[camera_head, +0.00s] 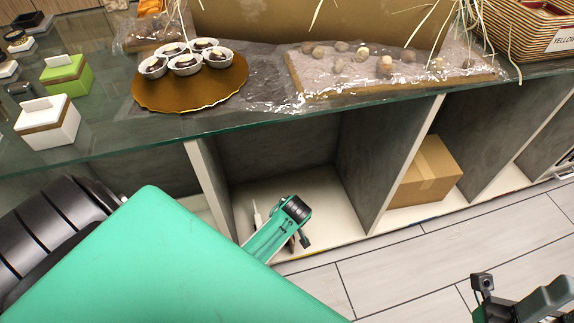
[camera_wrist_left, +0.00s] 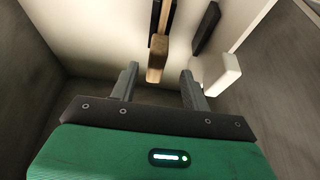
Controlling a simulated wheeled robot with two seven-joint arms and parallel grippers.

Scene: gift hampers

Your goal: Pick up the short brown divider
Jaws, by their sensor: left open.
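In the left wrist view, my left gripper (camera_wrist_left: 160,84) is open and empty, its two fingers spread apart. A short brown divider (camera_wrist_left: 156,62) shows between and just beyond the fingertips, with its near end facing me. Whether the fingers are level with it I cannot tell. Dark strips (camera_wrist_left: 161,15) are beside and behind it.
A white piece (camera_wrist_left: 222,72) and another dark strip (camera_wrist_left: 206,28) lie right of the divider. Grey compartment walls (camera_wrist_left: 270,85) stand close on both sides. A glass counter (camera_head: 110,135) is above the compartment, and a cardboard box (camera_head: 425,175) sits in the compartment to the right.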

